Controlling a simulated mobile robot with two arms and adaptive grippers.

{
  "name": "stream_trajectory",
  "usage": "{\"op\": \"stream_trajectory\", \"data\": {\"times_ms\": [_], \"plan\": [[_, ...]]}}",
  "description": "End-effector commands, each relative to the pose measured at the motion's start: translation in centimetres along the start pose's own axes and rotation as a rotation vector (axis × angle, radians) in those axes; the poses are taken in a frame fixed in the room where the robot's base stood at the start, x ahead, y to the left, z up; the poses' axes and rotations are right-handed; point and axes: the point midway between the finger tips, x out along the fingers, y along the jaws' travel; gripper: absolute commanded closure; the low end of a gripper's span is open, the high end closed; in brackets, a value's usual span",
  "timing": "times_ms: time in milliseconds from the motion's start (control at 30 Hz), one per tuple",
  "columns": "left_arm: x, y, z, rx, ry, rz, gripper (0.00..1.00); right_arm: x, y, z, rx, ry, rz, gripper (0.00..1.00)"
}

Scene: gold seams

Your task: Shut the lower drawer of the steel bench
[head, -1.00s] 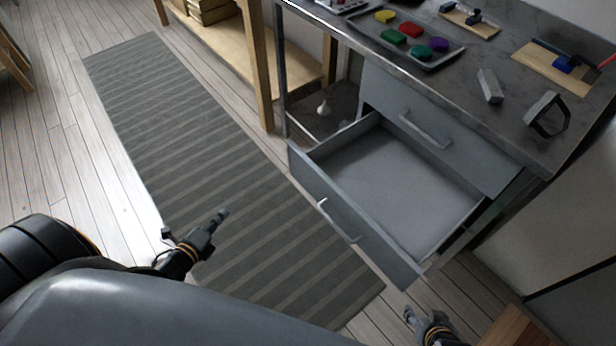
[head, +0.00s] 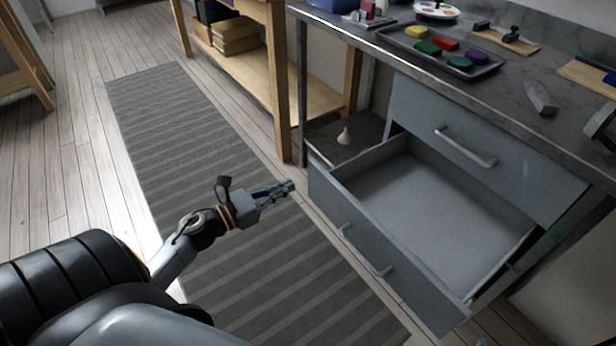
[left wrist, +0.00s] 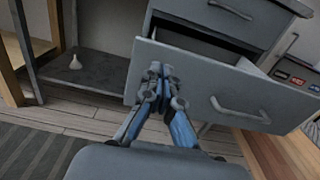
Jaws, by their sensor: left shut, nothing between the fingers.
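The lower drawer (head: 345,225) of the steel bench (head: 415,72) is pulled out and its grey inside is empty in the head view. Its bar handle (head: 365,252) is on the front panel. My left gripper (head: 291,186) is shut and empty, just left of the drawer front's far end. In the left wrist view the shut fingertips (left wrist: 160,70) overlap the left part of the drawer front (left wrist: 205,88), left of the handle (left wrist: 240,112); whether they touch it I cannot tell. The upper drawer (head: 470,140) is shut.
A small white object (head: 345,136) sits on the low shelf beside the drawers. A striped rug (head: 170,120) covers the floor alongside. A wooden shelf unit (head: 278,80) stands further back.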

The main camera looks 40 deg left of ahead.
Motion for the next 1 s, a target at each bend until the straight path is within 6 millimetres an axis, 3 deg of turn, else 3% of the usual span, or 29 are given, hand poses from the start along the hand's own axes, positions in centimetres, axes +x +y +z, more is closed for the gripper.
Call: {"op": "stream_trajectory", "data": {"times_ms": [200,400,1000], "plan": [[4.4,0.1,0.1,0.001,-0.002,-0.001,1.0,0.2,-0.1,-1.0,0.0,0.054,-0.003,0.46],[6.5,0.1,0.0,0.0,0.0,0.001,1.0,0.3,-0.2,-1.7,-0.001,0.089,-0.004,0.46],[7.7,0.1,0.0,0.0,-0.002,0.0,1.0,0.4,-0.4,-2.1,-0.001,0.113,-0.008,0.46]]}}
